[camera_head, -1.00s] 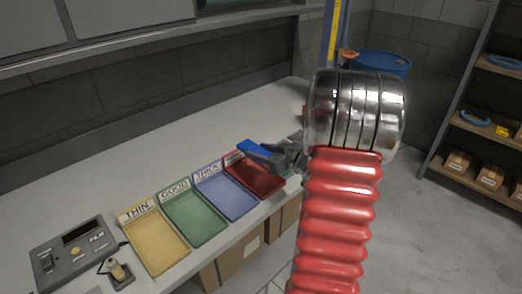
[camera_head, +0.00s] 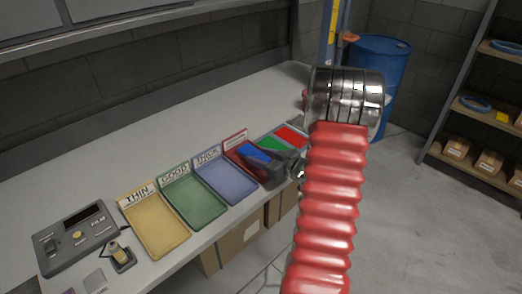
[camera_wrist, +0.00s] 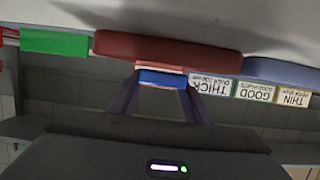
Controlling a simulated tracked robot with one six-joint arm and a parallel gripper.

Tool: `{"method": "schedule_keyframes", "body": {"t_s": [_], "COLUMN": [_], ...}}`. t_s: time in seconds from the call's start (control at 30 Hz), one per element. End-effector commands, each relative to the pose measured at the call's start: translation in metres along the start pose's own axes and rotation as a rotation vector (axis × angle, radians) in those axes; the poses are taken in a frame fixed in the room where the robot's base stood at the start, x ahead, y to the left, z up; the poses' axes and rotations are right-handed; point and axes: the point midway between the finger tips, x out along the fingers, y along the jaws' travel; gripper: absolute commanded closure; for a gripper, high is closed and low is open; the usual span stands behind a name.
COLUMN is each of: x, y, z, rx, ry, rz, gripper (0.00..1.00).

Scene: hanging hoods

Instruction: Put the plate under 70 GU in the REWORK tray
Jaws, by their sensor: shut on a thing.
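My gripper (camera_head: 262,163) is shut on a blue plate (camera_head: 255,151) and holds it over the red tray (camera_head: 233,152) at the far end of the tray row. In the wrist view, which is upside down, the blue plate (camera_wrist: 162,79) is between the fingers, close to the red tray (camera_wrist: 165,48) and its label. I cannot tell whether the plate touches the tray. The red tray's label is too small to read, and my gripper hides part of its floor. A green plate (camera_head: 269,143) and a red plate (camera_head: 291,134) lie beyond it. No gloss values are readable.
A blue tray marked THICK (camera_head: 226,183), a green tray marked GOOD (camera_head: 193,201) and a yellow tray marked THIN (camera_head: 153,221) stand in a row, all empty. A film gauge (camera_head: 77,243) and a probe (camera_head: 121,256) are at the near left. The bench behind is clear.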

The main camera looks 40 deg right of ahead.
Motion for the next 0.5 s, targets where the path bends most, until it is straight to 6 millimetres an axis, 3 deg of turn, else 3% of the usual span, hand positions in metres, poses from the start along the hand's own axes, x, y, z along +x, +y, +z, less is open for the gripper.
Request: {"method": "schedule_keyframes", "body": {"t_s": [0.5], "x": [0.0038], "y": [-0.0005], "z": [0.0105], "rx": [-0.001], "ry": [0.001], "rz": [-0.001], "gripper": [0.81]}}
